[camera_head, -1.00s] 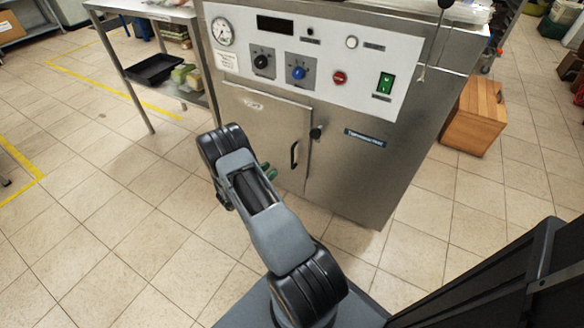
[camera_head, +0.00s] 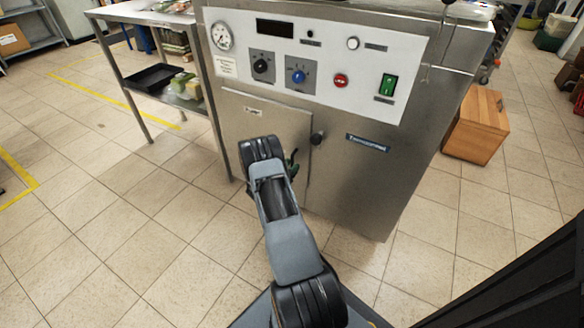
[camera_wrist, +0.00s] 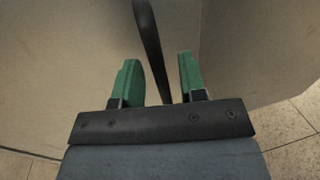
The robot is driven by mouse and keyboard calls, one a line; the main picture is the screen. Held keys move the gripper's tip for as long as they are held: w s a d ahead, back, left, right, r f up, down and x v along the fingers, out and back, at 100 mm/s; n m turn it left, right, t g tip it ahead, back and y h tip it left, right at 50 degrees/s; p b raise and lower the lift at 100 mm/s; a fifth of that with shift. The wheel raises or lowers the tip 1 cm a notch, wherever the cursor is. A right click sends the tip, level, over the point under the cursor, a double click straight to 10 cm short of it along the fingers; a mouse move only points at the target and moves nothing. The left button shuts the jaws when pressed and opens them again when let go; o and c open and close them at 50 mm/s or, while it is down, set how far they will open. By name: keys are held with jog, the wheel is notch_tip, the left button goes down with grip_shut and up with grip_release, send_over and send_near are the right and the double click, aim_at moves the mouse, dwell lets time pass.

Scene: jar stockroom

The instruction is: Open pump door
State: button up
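The pump door (camera_head: 262,125) is a flat steel panel on the lower left front of the steel pump cabinet, and it looks closed. The black door handle (camera_wrist: 149,40) runs lengthwise between the green fingers of my gripper (camera_wrist: 158,78) in the wrist view. My gripper is open, with a gap on both sides of the handle. In the head view my arm hides most of the handle and part of the door, and only a bit of my green fingers shows.
A control panel (camera_head: 312,62) with a gauge, dials and a green switch is above the door. A metal table (camera_head: 145,16) with a black tray (camera_head: 152,77) stands left. A wooden box (camera_head: 476,127) is right of the cabinet. The floor in front is largely clear.

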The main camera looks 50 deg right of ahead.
jog(key=shift+d, duration=0.55)
grip_shut()
jog(key=shift+a, duration=0.1)
